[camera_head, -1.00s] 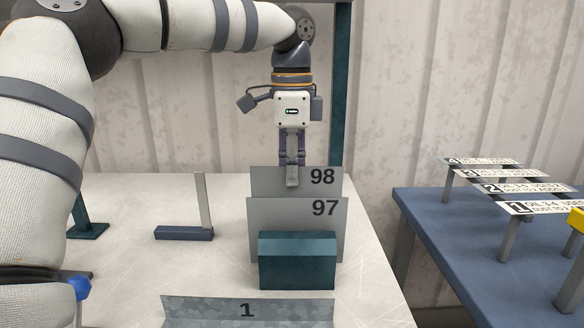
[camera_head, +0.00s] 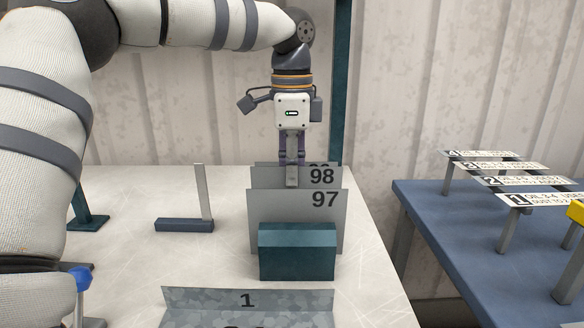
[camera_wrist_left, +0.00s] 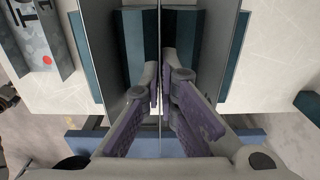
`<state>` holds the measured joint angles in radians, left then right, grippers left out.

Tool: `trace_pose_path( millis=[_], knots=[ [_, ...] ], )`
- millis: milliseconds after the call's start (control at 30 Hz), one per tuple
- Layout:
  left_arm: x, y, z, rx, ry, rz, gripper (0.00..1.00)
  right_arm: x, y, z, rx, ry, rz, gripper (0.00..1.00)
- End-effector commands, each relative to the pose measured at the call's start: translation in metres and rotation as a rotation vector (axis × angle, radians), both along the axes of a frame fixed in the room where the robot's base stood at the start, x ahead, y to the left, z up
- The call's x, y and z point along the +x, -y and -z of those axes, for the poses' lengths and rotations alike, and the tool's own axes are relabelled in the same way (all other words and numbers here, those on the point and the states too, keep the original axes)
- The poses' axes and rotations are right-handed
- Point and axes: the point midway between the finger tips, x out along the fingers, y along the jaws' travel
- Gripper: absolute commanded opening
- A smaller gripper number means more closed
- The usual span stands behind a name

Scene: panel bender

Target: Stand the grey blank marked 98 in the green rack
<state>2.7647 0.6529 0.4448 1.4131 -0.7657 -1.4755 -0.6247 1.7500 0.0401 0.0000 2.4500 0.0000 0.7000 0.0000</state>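The grey blank marked 98 (camera_head: 270,178) stands upright between the blank marked 97 (camera_head: 295,225) in front and another grey blank (camera_head: 262,164) behind, whose label is mostly hidden. My left gripper (camera_head: 292,175) reaches down from above and is shut on blank 98 at its top edge. In the left wrist view the fingers (camera_wrist_left: 164,85) lie on both sides of its thin edge (camera_wrist_left: 160,40). The green rack (camera_head: 297,255) shows in front of 97, and its dividers (camera_wrist_left: 137,40) show between the blanks. The foot of 98 is hidden. My right gripper is not in view.
A grey bent sheet marked 1 (camera_head: 247,300) lies in front of the rack. A grey upright on a dark base (camera_head: 184,225) stands to the left. A blue table (camera_head: 470,230) with numbered plates (camera_head: 530,202) stands at the right. A green post (camera_head: 341,90) rises behind.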

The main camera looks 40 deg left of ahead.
Motion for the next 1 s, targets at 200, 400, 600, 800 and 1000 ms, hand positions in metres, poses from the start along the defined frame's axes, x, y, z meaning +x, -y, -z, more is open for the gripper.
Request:
trace_pose_path(
  millis=[200, 400, 600, 800, 1000],
  knots=[
    [0.000, 0.000, 0.004, 0.000, 0.001, 0.000, 0.00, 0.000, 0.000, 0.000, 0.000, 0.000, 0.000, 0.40],
    [0.000, 0.000, 0.008, 0.000, 0.000, 0.000, 0.00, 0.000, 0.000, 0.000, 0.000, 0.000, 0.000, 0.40],
    [0.000, 0.000, 0.012, 0.001, 0.001, 0.000, 0.00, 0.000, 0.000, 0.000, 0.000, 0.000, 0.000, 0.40],
    [0.000, 0.000, 0.014, 0.000, 0.001, 0.000, 0.24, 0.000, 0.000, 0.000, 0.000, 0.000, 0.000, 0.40],
    [0.000, 0.000, 0.014, 0.001, 0.001, 0.000, 0.28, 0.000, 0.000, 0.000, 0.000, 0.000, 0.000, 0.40]
  ],
)
